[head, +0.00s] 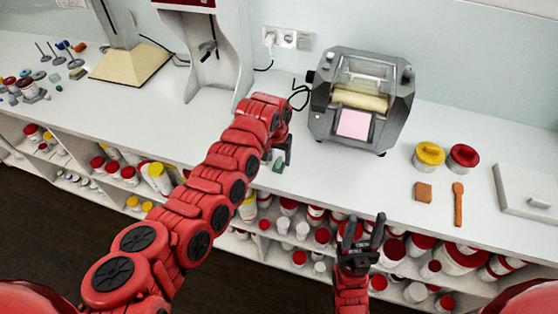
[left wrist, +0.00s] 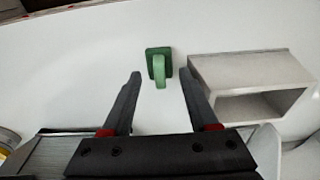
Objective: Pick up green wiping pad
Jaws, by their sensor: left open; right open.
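The green wiping pad (left wrist: 158,58) has a dark green base and a lighter green handle. In the left wrist view it lies on the white counter, just beyond and between the open fingers. In the head view the pad (head: 279,165) shows as a small green piece beside my left gripper (head: 281,158). My left gripper is open and empty in the left wrist view (left wrist: 160,88), and its fingers do not touch the pad. My right gripper (head: 361,228) is open and empty, in front of the counter near the shelves.
A grey machine with rollers and a pink sheet (head: 362,95) stands right of the pad. Shelves below hold many containers. The counter left of my arm is partly clear.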

